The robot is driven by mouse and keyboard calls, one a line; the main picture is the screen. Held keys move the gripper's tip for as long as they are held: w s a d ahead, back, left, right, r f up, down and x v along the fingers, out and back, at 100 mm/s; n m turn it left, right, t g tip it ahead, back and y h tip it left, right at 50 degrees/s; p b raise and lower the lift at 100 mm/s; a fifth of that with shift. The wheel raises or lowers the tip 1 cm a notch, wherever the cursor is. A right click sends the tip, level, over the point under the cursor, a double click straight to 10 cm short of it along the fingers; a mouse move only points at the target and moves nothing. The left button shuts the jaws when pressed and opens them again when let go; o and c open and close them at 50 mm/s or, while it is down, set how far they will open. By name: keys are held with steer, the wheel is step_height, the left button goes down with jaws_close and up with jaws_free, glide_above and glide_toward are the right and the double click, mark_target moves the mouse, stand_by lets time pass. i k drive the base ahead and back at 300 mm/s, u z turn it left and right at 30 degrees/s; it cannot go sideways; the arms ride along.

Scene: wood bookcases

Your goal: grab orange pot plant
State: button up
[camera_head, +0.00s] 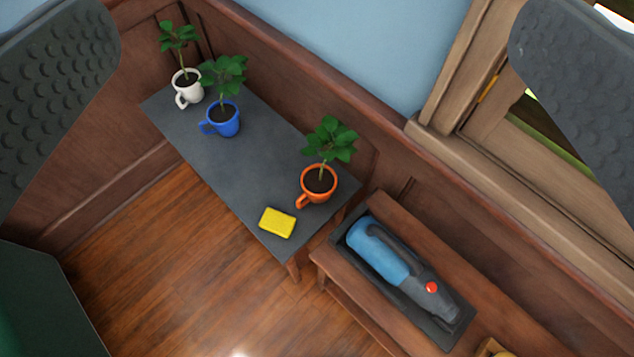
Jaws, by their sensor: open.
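The orange pot plant (318,184) is an orange mug-like pot with a handle at its lower left and a green leafy plant. It stands upright on a dark grey table (220,170), near the table's right end. My gripper (315,100) shows as two dark, dimpled fingers at the upper left and upper right edges. It is open wide with nothing between the fingers. The orange pot plant is ahead of it, apart from both fingers and lower than the middle of the gap.
A blue pot plant (222,118) and a white pot plant (187,88) stand further left on the table. A yellow sponge (277,223) lies near the orange pot. A blue handheld vacuum (385,258) lies on a wooden bench at right. A panelled wall (300,90) runs behind.

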mark_target(318, 181)
steer(key=k, duration=1.3)
steer(key=u, duration=0.45)
steer(key=i, duration=1.65)
steer(key=z, duration=0.75)
